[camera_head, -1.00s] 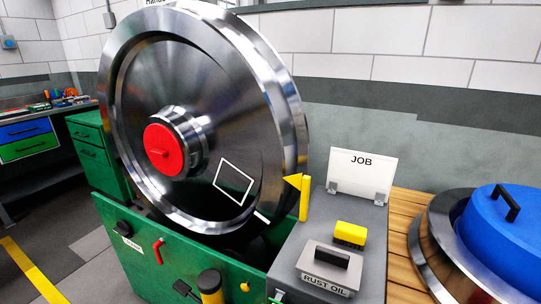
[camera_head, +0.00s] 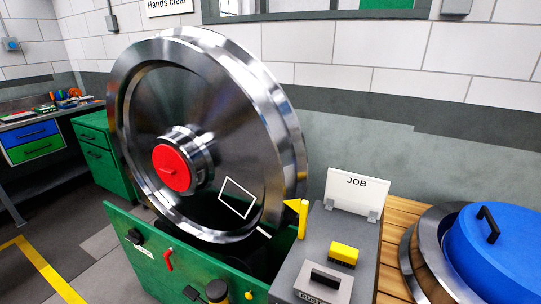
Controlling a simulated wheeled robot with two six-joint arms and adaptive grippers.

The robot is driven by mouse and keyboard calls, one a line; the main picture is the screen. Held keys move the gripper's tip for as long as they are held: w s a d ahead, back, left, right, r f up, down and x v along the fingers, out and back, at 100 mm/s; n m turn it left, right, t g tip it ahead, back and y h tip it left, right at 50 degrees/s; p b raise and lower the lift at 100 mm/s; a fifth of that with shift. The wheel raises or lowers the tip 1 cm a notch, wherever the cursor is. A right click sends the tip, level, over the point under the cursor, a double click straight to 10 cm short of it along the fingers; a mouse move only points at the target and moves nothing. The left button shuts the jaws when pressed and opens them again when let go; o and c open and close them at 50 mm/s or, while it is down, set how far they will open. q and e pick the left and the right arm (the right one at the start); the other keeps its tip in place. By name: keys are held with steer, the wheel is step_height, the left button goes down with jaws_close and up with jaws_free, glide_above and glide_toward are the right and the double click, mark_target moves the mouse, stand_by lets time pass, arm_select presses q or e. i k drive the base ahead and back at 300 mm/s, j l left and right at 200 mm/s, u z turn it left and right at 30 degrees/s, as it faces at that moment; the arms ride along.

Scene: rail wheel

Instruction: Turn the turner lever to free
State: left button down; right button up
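A green wheel stand (camera_head: 190,270) fills the lower middle of the head view and holds a large steel rail wheel (camera_head: 225,120) upright. A small red lever (camera_head: 168,260) sticks up from the stand's front face, beside a small white label (camera_head: 145,251) that I cannot read for certain. A black knob (camera_head: 133,236) sits left of it. A black-capped handle (camera_head: 216,290) stands at the bottom edge, partly cut off. I cannot tell which of these is the turner lever. Neither of my grippers is in view.
A red hub cap (camera_head: 172,168) sits at the wheel's centre. A grey bench (camera_head: 315,255) on the right carries a JOB card (camera_head: 355,190), a yellow brush-like block (camera_head: 344,253) and a grey block (camera_head: 323,283). A blue lidded thing (camera_head: 495,250) stands far right.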

mark_target(167, 255)
steer(key=u, duration=1.15)
steer(key=i+j, duration=0.1)
steer(key=j, duration=0.3)
steer(key=j+u, duration=0.15)
steer(key=j, duration=0.25)
steer(key=i+j, duration=0.15)
steer(key=j, duration=0.2)
steer(key=i+j+u, duration=0.1)
steer(key=j, duration=0.3)
steer(key=i+j+u, duration=0.1)
steer(key=j, duration=0.25)
